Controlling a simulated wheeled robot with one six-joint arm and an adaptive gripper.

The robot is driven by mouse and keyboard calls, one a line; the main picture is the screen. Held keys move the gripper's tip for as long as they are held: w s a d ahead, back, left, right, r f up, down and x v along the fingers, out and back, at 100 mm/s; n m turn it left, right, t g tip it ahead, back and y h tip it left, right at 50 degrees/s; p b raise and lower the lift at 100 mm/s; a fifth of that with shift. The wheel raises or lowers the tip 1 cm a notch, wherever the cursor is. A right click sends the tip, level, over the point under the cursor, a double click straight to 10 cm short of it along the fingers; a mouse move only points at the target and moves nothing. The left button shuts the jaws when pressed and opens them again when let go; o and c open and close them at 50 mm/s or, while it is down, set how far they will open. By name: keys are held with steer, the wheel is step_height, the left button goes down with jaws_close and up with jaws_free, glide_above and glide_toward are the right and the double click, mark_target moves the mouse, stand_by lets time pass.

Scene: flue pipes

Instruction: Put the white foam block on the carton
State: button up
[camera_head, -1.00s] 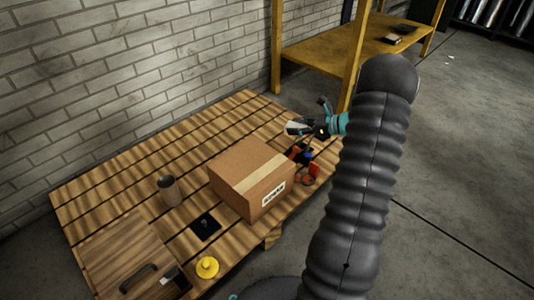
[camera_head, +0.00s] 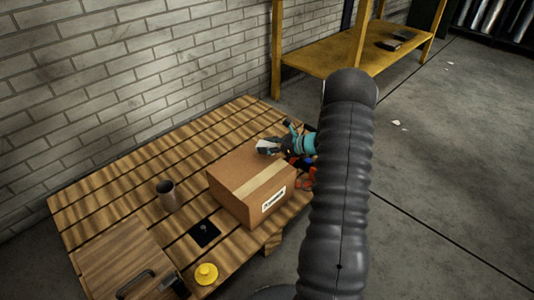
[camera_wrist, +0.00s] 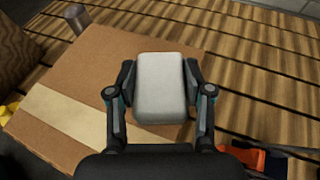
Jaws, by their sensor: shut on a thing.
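The white foam block (camera_wrist: 160,88) is between the two fingers of my gripper (camera_wrist: 160,85) in the wrist view, which is shut on it. In the head view the block (camera_head: 267,147) shows as a small pale shape at my gripper (camera_head: 274,145), over the far right part of the carton. The carton (camera_head: 236,183) is a closed brown box with a tape strip and a white label, standing on the slatted wooden platform. In the wrist view the carton (camera_wrist: 95,72) lies below and left of the block. I cannot tell whether the block touches its top.
On the platform (camera_head: 120,177) stand a grey-brown cylinder (camera_head: 166,194), a black square plate (camera_head: 204,232), a yellow knobbed object (camera_head: 206,273) and a wooden panel with a handle (camera_head: 128,262). Red and dark items (camera_head: 305,172) lie right of the carton. The platform behind the carton is clear.

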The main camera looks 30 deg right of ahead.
mark_target(267, 158)
steer(key=shift+f, duration=1.7)
steer(key=shift+f+b, duration=0.15)
steer(key=shift+b, duration=0.15)
steer(key=o, duration=0.9)
steer(key=shift+o, duration=0.2)
